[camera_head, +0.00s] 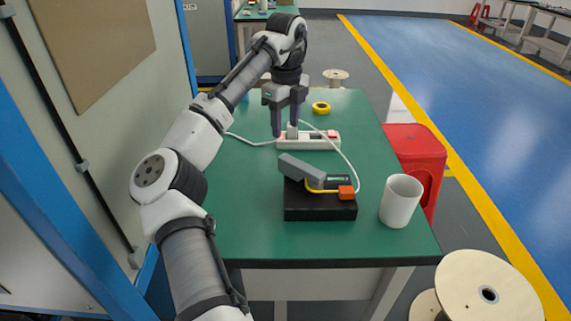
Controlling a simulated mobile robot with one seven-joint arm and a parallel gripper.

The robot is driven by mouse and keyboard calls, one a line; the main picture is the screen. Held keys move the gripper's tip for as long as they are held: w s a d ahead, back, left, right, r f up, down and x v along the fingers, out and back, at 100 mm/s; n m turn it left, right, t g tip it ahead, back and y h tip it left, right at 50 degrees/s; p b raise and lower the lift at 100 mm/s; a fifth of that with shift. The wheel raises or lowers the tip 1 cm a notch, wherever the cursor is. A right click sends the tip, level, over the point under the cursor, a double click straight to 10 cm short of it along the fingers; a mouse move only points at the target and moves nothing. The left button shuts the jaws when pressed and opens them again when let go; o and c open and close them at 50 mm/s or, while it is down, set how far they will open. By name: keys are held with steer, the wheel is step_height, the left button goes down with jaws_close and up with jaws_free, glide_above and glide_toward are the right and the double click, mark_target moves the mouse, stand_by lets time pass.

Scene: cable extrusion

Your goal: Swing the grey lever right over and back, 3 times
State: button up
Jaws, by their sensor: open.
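The grey lever (301,170) is a thick grey bar on a black base block (320,207) near the front of the green table. It slants, with its raised end toward the left and back and its lower end near the middle of the base. A yellow piece and an orange block (346,192) sit to its right on the base. My gripper (285,130) points down above the table, behind the lever and apart from it. Its two fingers are spread with nothing seen held between them; a white plug on the power strip shows behind them.
A white power strip (322,144) with a white cable lies behind the base. A white cup (400,201) stands to the right of it. A yellow tape roll (321,107) lies farther back. The green table (245,225) is bare at front left. A red stool (415,150) stands beside the table.

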mark_target(286, 157)
step_height(286, 157, down, 12)
steer(key=shift+r, duration=0.1)
stand_by(0.4)
jaws_close()
